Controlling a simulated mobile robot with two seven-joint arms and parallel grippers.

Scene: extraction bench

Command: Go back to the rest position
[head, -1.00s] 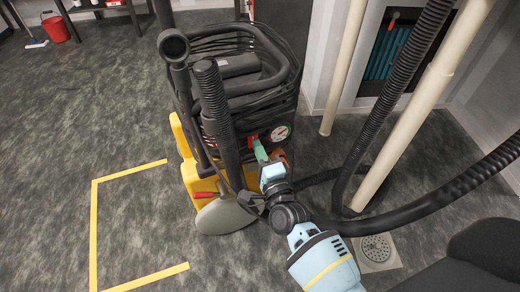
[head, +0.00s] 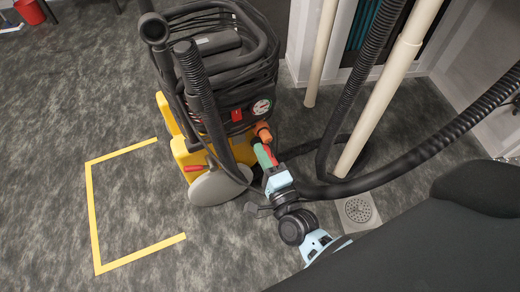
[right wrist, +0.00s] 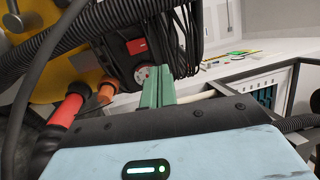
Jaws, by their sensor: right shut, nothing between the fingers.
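My right gripper (head: 265,156) has green fingers that are shut with nothing between them. In the head view it is just in front of the lower right side of the yellow and black extraction machine (head: 190,154). It is close to an orange fitting (head: 263,132) and a red part beside the fingers; I cannot tell whether it touches them. In the right wrist view the shut fingers (right wrist: 158,88) point toward the machine's round gauge (right wrist: 143,76). A red coupling (right wrist: 68,109) and the orange fitting (right wrist: 107,93) are left of them. My left gripper is not in view.
A thick black hose (head: 425,160) runs behind my right arm to the right. Cream pipes (head: 382,95) stand behind, near a floor drain (head: 357,210). Yellow floor tape (head: 93,215) marks a clear area at left. A red bucket (head: 30,11) stands far left.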

